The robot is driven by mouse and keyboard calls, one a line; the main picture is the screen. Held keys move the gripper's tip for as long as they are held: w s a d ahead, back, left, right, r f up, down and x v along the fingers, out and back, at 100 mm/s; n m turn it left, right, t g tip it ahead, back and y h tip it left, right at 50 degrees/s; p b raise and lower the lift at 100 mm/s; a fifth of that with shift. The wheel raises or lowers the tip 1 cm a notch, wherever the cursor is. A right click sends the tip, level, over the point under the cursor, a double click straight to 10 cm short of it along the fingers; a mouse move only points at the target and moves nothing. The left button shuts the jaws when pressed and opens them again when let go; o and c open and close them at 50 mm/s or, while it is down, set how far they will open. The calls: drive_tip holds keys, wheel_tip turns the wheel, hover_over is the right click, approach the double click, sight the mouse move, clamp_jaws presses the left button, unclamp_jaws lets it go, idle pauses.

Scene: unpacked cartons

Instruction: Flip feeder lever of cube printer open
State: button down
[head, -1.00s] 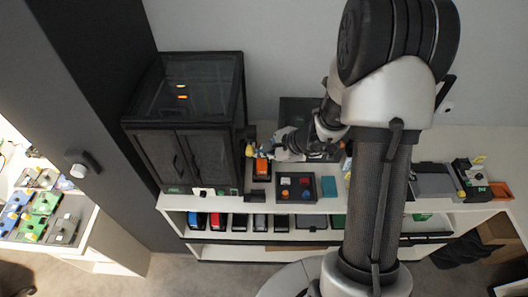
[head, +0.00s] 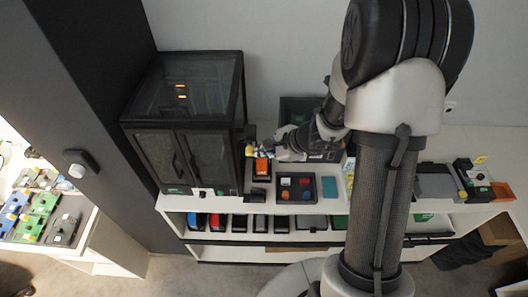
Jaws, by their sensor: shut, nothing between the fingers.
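The cube printer (head: 190,120) is a black box with a glass top and two dark front doors, on the left end of the white counter. Small yellow and dark feeder parts (head: 250,150) show at its right side; the lever itself is too small to make out, and so is its position. My gripper (head: 281,147) is shut and empty, just right of these parts and pointing left toward them. I cannot tell whether it touches them. An orange-topped item (head: 261,167) stands just below and left of the fingers.
A dark tray with coloured round pieces (head: 296,187) and a teal block (head: 329,184) lie on the counter near the gripper. A grey device (head: 435,182) stands farther right. Several bins fill the shelf below. My arm hides part of the counter.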

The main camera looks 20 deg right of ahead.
drive_tip(key=shift+r, duration=0.2)
drive_tip(key=shift+s+a+r+g+p, duration=0.1)
drive_tip(key=shift+r+g+p, duration=0.15)
drive_tip(key=shift+g+p, duration=0.45)
idle(0.3)
drive_tip(key=shift+s+r, duration=0.1)
drive_tip(key=shift+r, duration=0.6)
idle(0.5)
drive_tip(key=shift+r, duration=0.15)
drive_tip(key=shift+r+p, duration=0.3)
drive_tip(key=shift+r, duration=0.45)
drive_tip(key=shift+f, duration=0.1)
